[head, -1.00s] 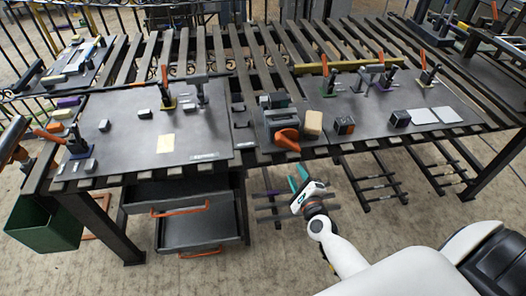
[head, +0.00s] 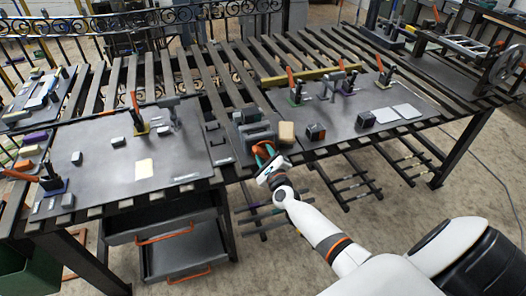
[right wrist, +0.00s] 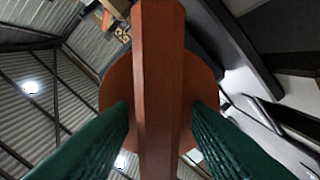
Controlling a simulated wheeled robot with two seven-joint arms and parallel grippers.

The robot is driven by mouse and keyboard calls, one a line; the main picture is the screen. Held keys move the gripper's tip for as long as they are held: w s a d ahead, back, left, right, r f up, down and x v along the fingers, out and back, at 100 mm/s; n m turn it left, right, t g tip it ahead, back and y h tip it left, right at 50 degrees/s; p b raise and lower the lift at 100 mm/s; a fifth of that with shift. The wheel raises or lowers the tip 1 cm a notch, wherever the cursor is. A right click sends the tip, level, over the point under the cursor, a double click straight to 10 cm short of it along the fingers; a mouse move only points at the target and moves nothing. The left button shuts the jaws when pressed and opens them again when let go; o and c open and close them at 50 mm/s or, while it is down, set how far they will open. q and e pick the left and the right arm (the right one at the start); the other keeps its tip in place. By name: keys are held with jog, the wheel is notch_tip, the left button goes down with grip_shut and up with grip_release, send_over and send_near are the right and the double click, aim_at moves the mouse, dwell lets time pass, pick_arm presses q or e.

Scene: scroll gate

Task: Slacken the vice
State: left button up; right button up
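The vice (head: 257,134) is a dark grey block at the front edge of the workbench in the head view. Its orange handle (head: 263,148) faces me. My right gripper (head: 265,157) is at the handle, with its teal fingers pointing at the vice. In the right wrist view the orange handle (right wrist: 159,80) runs upright between the two green fingers, with a round orange hub behind it. My right gripper (right wrist: 160,110) is open around the handle, with a small gap on each side. My left gripper is not in view.
A tan block (head: 286,133) sits just right of the vice. Dark cubes (head: 316,132) and toggle clamps (head: 384,75) stand on the right plate. The left plate (head: 100,165) holds small grey blocks and more clamps. Open drawers (head: 180,250) hang below the bench.

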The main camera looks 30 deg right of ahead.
jog(key=shift+w+d, duration=0.15)
jog(key=shift+w, duration=0.3)
grip_shut()
jog(key=shift+n, duration=0.4)
